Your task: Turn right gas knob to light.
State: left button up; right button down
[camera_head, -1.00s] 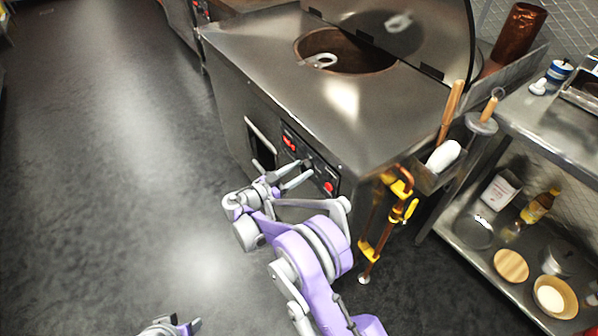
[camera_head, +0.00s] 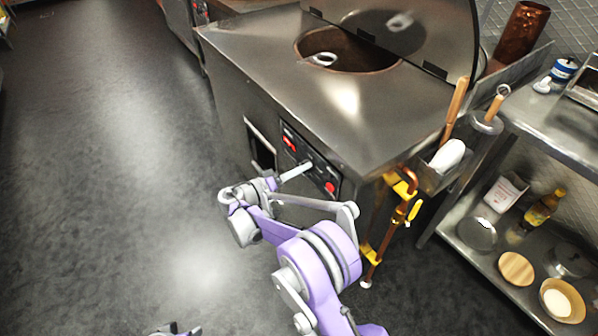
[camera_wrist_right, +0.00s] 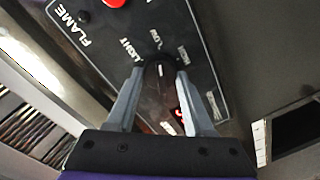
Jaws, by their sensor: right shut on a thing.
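The black control panel (camera_head: 309,164) is on the front of the steel tandoor (camera_head: 285,85). In the right wrist view the panel (camera_wrist_right: 100,48) carries the labels FLAME and LIGHT, and a dark knob (camera_wrist_right: 158,76) sits near its middle. My right gripper (camera_wrist_right: 160,85) has its two fingers closed on either side of this knob. In the head view my right gripper (camera_head: 305,168) reaches the panel and the knob is hidden by it. My left gripper (camera_head: 175,330) only just shows at the bottom edge; its fingers are cut off.
A copper pipe with yellow valves (camera_head: 398,205) stands close to the right of the panel. A shelf unit (camera_head: 545,125) with plates and bottles is further right. The floor (camera_head: 120,180) at left is clear.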

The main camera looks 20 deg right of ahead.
jog(key=n+g+b, duration=0.1)
jog(key=n+b, duration=0.1)
jog(key=n, duration=0.7)
jog(key=shift+w+f+n, duration=0.1)
jog(key=shift+n, duration=0.2)
dwell(0.3)
jog(key=shift+c, duration=1.4)
grip_release()
jog(key=shift+a, duration=0.15)
jog(key=f+v, duration=0.1)
jog(key=v, duration=0.9)
jog(key=shift+a+r+p, duration=0.3)
jog(key=shift+a+r, duration=0.05)
